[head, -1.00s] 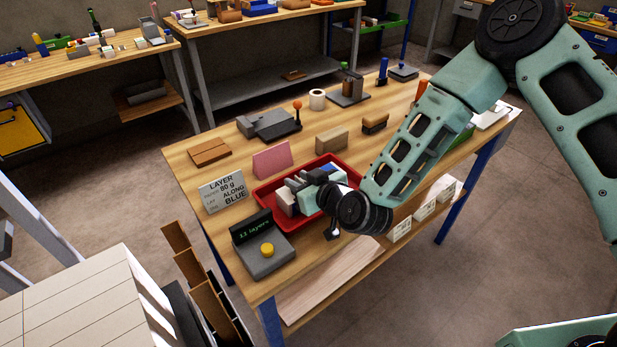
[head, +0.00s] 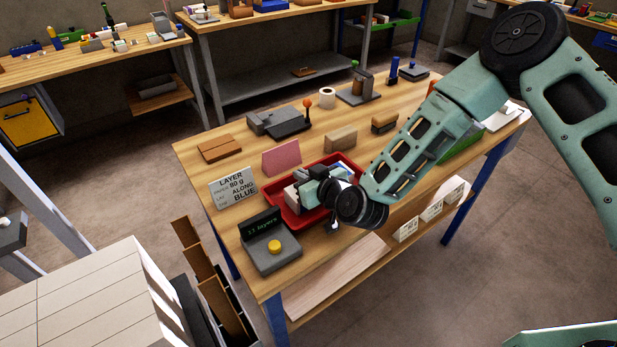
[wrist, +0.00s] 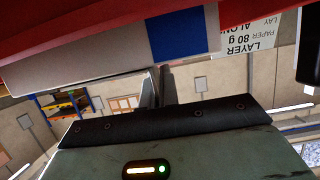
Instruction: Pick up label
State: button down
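My gripper (head: 308,187) is low over the red tray (head: 284,217), tilted toward the sign. In the wrist view two dark fingers (wrist: 157,88) lie close together with a narrow gap between them. Their tips meet the edge of a pale, flat-faced item (wrist: 80,70) with a blue patch (wrist: 180,33), and are partly hidden there. I cannot tell whether the fingers grip it or whether it is the label. In the head view, white and blue items (head: 343,170) show in the tray, partly covered by my gripper and wrist.
A sign (head: 233,187) reads layer, 80 g, along, blue. A grey box (head: 270,246) with a yellow button and a "layers" display stands in front of the tray. A pink card (head: 281,158) and a tan block (head: 341,138) stand behind it.

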notch_tip(320, 180, up, 10)
jog(key=b, duration=0.2)
notch_tip(320, 180, down, 9)
jog(key=b, duration=0.7)
jog(key=shift+r+b, duration=0.15)
jog(key=shift+b, duration=0.15)
jog(key=shift+b, duration=0.45)
dwell(0.9)
jog(key=shift+f+b, duration=0.35)
jog(key=shift+f, duration=0.15)
jog(key=shift+f+b, duration=0.45)
jog(key=shift+b, duration=0.35)
dwell(2.2)
jog(key=c, duration=1.6)
grip_release()
jog(key=shift+r, duration=0.15)
